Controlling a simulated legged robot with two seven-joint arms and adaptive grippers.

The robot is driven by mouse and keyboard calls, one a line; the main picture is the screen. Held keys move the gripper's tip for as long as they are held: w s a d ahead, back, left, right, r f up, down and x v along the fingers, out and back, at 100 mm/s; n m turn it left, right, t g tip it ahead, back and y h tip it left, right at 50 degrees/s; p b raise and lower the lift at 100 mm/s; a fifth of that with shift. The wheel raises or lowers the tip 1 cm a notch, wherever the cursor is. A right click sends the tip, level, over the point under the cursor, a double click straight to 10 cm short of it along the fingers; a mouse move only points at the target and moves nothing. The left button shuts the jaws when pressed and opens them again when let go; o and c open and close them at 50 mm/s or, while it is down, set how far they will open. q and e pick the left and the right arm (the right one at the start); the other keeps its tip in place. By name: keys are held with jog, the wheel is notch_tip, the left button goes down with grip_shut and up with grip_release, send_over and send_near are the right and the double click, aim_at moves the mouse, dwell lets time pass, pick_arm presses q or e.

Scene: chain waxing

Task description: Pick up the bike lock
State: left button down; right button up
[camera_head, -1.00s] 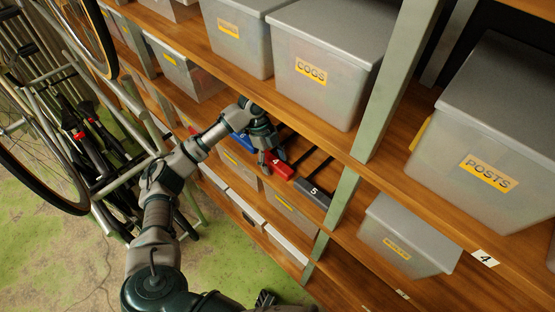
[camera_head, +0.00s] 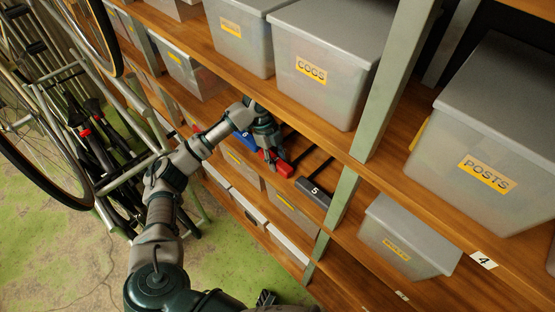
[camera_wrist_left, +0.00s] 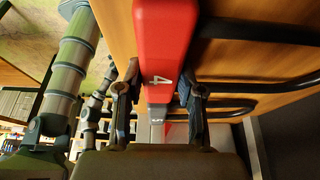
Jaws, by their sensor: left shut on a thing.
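The bike locks are U-shaped, with coloured blocks and black shackles, and lie on the middle shelf. The red lock (camera_head: 284,170) is marked 4, and its block fills the upper middle of the left wrist view (camera_wrist_left: 163,45). My left gripper (camera_head: 273,158) is shut on the red block, with one finger on each side of it in the left wrist view (camera_wrist_left: 160,100). The grey lock (camera_head: 313,193) marked 5 lies to its right, and a blue lock (camera_head: 246,141) to its left, partly hidden by my gripper. A dark tip at the bottom edge seems to be my right gripper (camera_head: 265,298).
The shelf above holds grey bins, among them COGS (camera_head: 325,65) and POSTS (camera_head: 490,150). A green-grey upright (camera_head: 343,198) stands right of the grey lock. Bikes on a rack (camera_head: 125,170) stand at the left.

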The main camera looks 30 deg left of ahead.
pick_arm(q)
notch_tip(320, 180, up, 3)
jog(key=shift+w+d, duration=0.1)
jog(key=shift+s+r, duration=0.2)
jog(key=shift+r, duration=0.05)
jog(key=s+a, duration=0.3)
jog(key=s, duration=0.5)
jog(key=s+a+b, duration=0.1)
jog(key=s+a, duration=0.2)
jog(key=s, duration=0.5)
jog(key=shift+s, duration=0.35)
pick_arm(e)
jog(key=w, duration=0.1)
jog(key=w+r, duration=0.1)
jog(key=shift+w+a, duration=0.2)
jog(key=shift+w, duration=0.1)
jog(key=shift+d, duration=0.1)
jog(key=shift+d, duration=0.5)
pick_arm(q)
jog(key=shift+f, duration=0.1)
pick_arm(e)
jog(key=shift+s+a, duration=0.1)
jog(key=shift+a, duration=0.2)
